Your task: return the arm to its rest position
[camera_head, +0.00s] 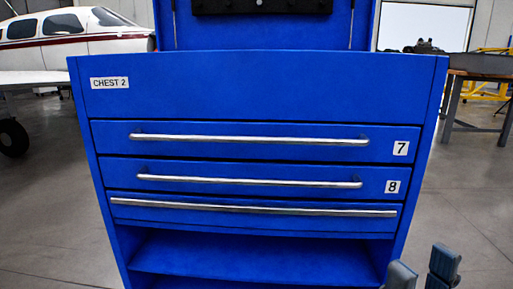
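My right gripper (422,268) shows at the bottom right edge of the head view, in front of the lower right corner of the blue chest (255,85). Its two dark grey fingers stand apart with a gap between them, and I see nothing held there. The rest of my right arm is out of the picture. My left gripper is not in view.
The chest fills the middle, with drawer 7 (250,152), drawer 8 (250,191), a lower unlabelled long-handled drawer (250,226) and an open shelf (255,255). A table (472,76) stands back right, a plane (75,45) back left. Floor shows both sides.

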